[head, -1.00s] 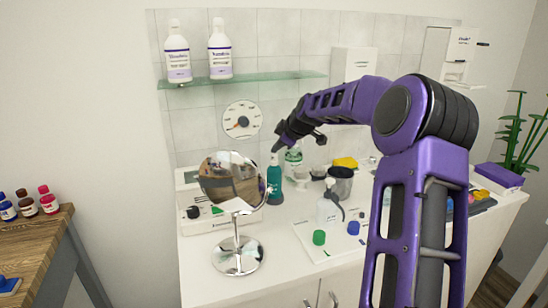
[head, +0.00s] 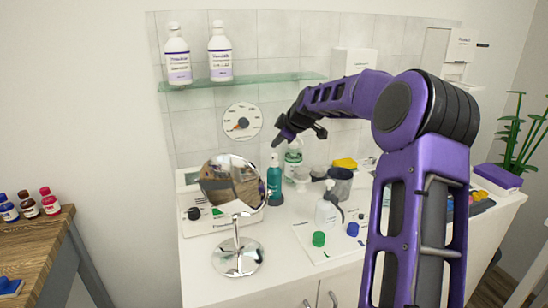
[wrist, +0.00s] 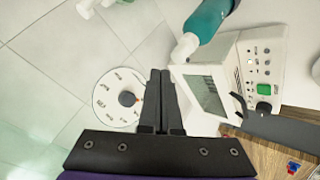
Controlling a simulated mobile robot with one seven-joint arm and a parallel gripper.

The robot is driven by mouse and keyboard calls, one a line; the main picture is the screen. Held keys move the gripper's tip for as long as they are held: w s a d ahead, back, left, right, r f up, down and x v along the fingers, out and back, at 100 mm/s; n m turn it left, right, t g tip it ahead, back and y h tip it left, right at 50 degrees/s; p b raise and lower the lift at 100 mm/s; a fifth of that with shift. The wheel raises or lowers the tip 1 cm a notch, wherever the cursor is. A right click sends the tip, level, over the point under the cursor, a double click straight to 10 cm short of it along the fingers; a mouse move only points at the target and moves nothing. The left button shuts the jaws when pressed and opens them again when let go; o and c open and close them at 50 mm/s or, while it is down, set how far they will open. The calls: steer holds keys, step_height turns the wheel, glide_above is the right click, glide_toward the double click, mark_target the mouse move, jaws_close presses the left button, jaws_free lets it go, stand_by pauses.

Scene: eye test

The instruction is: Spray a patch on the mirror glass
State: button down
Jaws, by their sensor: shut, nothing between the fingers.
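The round mirror (head: 218,168) stands upright on a chrome base (head: 238,258) at the counter's left front in the head view. Its glass reflects brown and dark shapes. The teal spray bottle (head: 274,183) with a pale top stands upright just right of and behind the mirror. It also shows in the wrist view, as a teal body (wrist: 208,18) with a white nozzle (wrist: 185,47). My gripper (head: 276,144) is just above the bottle's top in the head view. In the wrist view my gripper (wrist: 160,74) is shut and empty, its fingers apart from the nozzle.
A round dial (head: 242,121) is on the tiled wall. A glass shelf (head: 250,81) holds two white bottles.

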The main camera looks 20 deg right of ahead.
mark_target(276, 155)
step_height(276, 155, up, 6)
steer(key=p, duration=0.2)
steer(key=shift+f+p, duration=0.2)
steer(key=shift+p, duration=0.2)
steer(key=shift+a+r, duration=0.1)
steer(key=shift+a, duration=0.05)
stand_by(2.2)
